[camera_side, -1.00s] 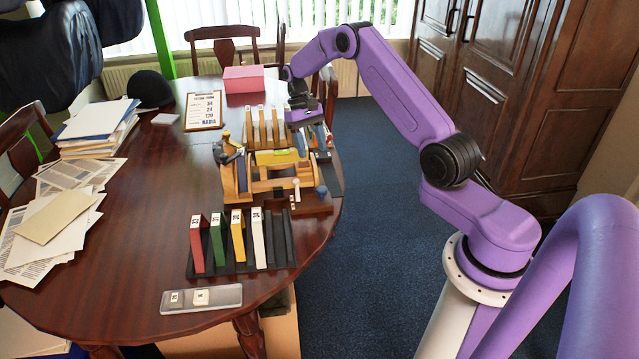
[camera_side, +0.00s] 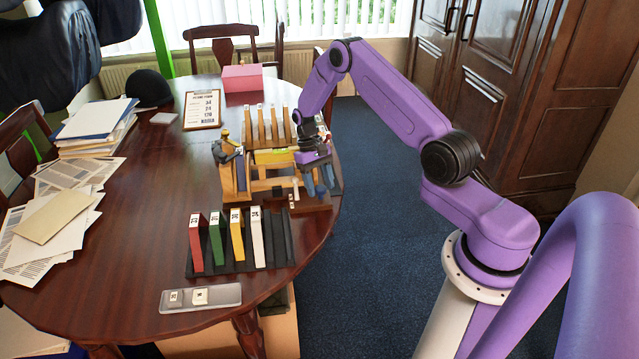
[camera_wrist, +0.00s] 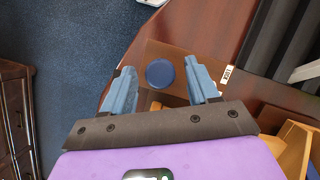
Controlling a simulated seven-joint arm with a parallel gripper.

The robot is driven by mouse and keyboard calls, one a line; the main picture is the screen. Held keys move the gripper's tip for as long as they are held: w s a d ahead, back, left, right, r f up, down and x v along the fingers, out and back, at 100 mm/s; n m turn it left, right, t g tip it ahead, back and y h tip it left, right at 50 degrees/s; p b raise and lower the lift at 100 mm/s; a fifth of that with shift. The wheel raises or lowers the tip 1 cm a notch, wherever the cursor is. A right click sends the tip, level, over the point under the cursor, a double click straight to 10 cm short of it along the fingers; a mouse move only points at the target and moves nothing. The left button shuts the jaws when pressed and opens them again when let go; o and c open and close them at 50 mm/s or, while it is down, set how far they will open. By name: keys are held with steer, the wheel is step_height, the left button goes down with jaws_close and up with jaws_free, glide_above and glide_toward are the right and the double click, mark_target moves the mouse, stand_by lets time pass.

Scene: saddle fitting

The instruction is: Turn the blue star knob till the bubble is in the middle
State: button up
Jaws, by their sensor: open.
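The blue star knob (camera_wrist: 160,73) shows in the wrist view as a round blue disc on a brown wooden base. It lies between and slightly beyond the fingertips of my gripper (camera_wrist: 161,88), with a gap on both sides. My gripper is open and holds nothing. In the side view my gripper (camera_side: 315,178) points down over the right end of the wooden fitting stand, close to the blue knob (camera_side: 320,190). A yellow level (camera_side: 272,156) lies across the stand, left of my gripper. Its bubble is too small to make out.
The wooden stand (camera_side: 240,188) has upright wooden pieces (camera_side: 262,125) behind it. A black rack (camera_side: 279,250) holds red, green, yellow and white slabs in front. A clear tray (camera_side: 222,297) lies at the table's front edge. The table's middle (camera_side: 150,215) is clear.

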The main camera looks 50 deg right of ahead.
steer(key=c, duration=1)
steer(key=m, duration=0.2)
steer(key=m+t+y, duration=0.1)
steer(key=m, duration=0.1)
steer(key=shift+d+m+y, duration=0.15)
steer(key=shift+m+y, duration=0.15)
steer(key=shift+m, duration=0.1)
steer(key=o, duration=1)
steer(key=shift+r, duration=0.1)
steer(key=v, duration=1.7)
steer(key=shift+w+d, duration=0.1)
